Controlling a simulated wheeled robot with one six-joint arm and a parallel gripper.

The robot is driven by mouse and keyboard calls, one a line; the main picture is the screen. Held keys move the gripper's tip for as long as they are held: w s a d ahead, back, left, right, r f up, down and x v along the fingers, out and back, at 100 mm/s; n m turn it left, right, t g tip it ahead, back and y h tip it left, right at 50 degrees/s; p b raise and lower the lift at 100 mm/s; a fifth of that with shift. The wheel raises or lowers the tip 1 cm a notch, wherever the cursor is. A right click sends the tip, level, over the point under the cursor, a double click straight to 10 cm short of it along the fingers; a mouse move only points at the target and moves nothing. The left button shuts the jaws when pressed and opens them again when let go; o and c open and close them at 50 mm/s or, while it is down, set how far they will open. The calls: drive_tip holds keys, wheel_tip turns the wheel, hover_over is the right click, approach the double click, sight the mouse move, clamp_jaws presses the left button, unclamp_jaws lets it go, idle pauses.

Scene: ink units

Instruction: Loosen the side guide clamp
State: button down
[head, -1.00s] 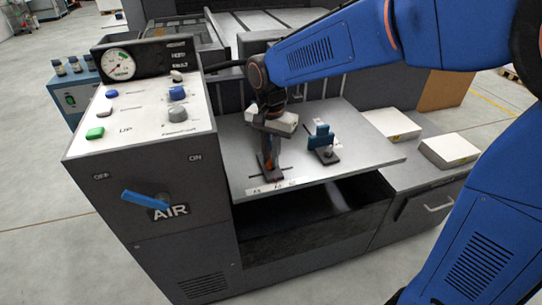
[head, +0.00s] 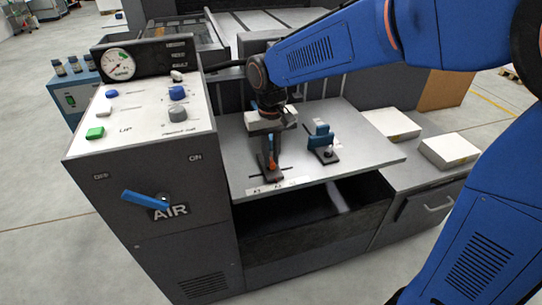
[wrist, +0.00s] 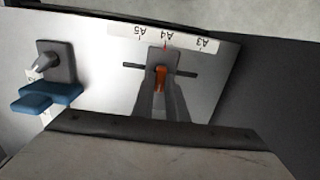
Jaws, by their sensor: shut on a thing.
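The side guide clamp is a dark plate (head: 265,175) at the slot near the front edge of the grey table; it shows upright in the wrist view (wrist: 163,56). Its orange lever (wrist: 160,78) sits between my fingertips. My gripper (head: 270,160) points down over the clamp and is shut on this lever; the wrist view shows both fingers (wrist: 159,92) close around it. A red mark stands at A4 on the scale strip (wrist: 182,40). The lower part of the lever is partly hidden by the fingers.
A second dark fitting with a blue block (head: 320,138) stands to the right on the table (head: 355,150). White paper stacks (head: 449,150) lie further right. The control console (head: 150,115) with a blue AIR lever (head: 146,199) rises close on the left.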

sight(271, 160)
drive_tip(key=n, duration=0.4)
drive_tip(key=shift+n, duration=2.3)
drive_tip(key=c, duration=1.8)
unclamp_jaws()
drive_tip(key=shift+o, duration=0.2)
wheel_tip(271, 160, up, 18)
drive_tip(key=shift+f, duration=0.25)
